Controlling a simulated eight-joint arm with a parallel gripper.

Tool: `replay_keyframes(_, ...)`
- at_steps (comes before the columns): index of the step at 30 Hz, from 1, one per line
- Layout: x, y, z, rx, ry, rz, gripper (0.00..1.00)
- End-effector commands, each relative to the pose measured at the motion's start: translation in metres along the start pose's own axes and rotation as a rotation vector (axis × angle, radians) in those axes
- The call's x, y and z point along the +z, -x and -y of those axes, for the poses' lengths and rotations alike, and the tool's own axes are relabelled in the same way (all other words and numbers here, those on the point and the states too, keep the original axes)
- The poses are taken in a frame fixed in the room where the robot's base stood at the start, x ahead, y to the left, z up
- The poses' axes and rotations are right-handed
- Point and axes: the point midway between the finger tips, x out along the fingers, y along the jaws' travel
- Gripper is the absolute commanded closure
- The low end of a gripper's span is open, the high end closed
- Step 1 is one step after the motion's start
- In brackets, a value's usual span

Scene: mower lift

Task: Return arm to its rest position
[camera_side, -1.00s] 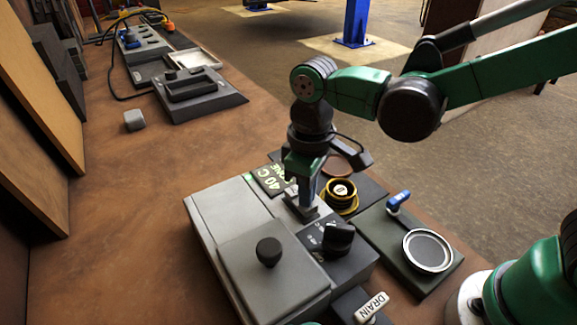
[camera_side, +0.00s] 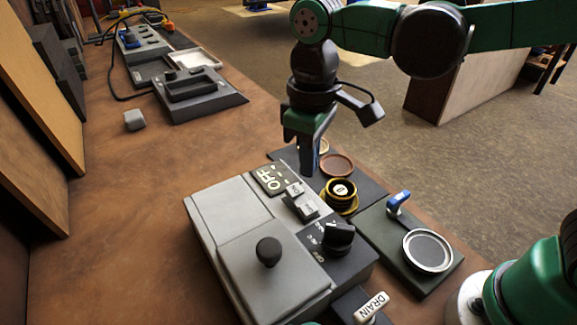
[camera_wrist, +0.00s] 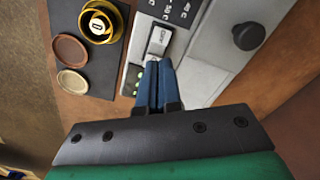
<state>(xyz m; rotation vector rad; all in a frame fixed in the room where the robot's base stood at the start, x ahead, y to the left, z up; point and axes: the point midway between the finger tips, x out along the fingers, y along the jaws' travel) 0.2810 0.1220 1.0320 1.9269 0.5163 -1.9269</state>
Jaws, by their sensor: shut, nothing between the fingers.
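My gripper (camera_side: 308,168) is shut and empty, pointing down in the air above the far end of the grey machine (camera_side: 225,215). Its blue fingers (camera_wrist: 159,72) lie together in the wrist view. The arm is raised and bent. A rocker switch (camera_side: 301,203) on the machine's panel is apart from the fingers; it also shows in the wrist view (camera_wrist: 158,42). The machine also has a black dial (camera_side: 338,237) and a lid with a round black knob (camera_side: 268,251).
A yellow-ringed part (camera_side: 340,196) and a brown disc (camera_side: 337,165) sit on a dark plate beside the machine. A panel with a blue-handled lever (camera_side: 399,199) and round dish (camera_side: 428,251) is at right. A DRAIN lever (camera_side: 371,306) is in front. Open air surrounds the arm.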

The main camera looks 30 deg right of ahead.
Motion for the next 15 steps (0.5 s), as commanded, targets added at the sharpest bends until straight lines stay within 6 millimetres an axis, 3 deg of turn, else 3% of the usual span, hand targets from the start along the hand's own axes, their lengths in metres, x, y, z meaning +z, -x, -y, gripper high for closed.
replay_keyframes(15, 0.0025, 0.0088, -0.0033, 0.002, -0.014, -0.015, 1.00)
